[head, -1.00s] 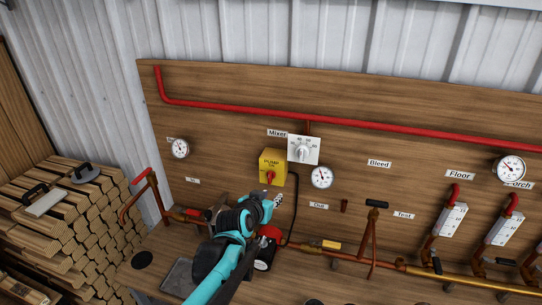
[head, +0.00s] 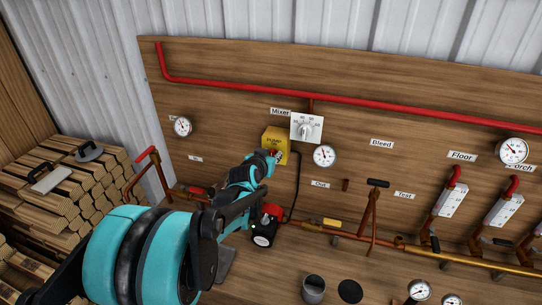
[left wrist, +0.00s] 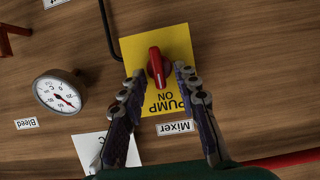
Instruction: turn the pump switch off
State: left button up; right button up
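The pump switch is a yellow box (head: 275,141) on the wooden board, below the Mixer label. In the left wrist view its yellow plate (left wrist: 176,43) reads PUMP ON, upside down, with a red knob (left wrist: 157,67) in the middle. My left gripper (left wrist: 157,76) is open, with one fingertip on each side of the knob. I cannot tell whether the fingers touch it. In the head view my left gripper (head: 273,158) covers the lower part of the box. My right gripper is not in view.
A white mixer dial (head: 307,128) and a gauge (head: 325,156) sit close right of the switch. A red pipe (head: 350,107) runs above. A red and black pump (head: 266,225) and copper pipes are below. Stacked firewood (head: 75,190) stands at the left.

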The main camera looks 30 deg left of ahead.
pick_arm(q)
jog(key=shift+s, duration=0.1)
grip_shut()
jog(key=shift+s+a+f+n+t+h+b, duration=0.1)
jog(key=shift+a+f+n+t+h+b, duration=0.2)
jog(key=shift+n+t+h+b, duration=1.4)
jog(key=shift+a+f+n+g+h+b, duration=0.2)
jog(key=shift+n+b, duration=0.7)
jog(key=shift+n, duration=1.85)
jog(key=shift+s+a+f+n+t+h+b, duration=0.1)
jog(key=shift+a+f+n+t+h+b, duration=0.3)
jog(key=shift+n+t+h+b, duration=1.3)
jog(key=shift+r+n+g+y+p, duration=0.1)
jog(key=shift+n+g+y+p, duration=0.2)
jog(key=shift+n+g+y, duration=0.45)
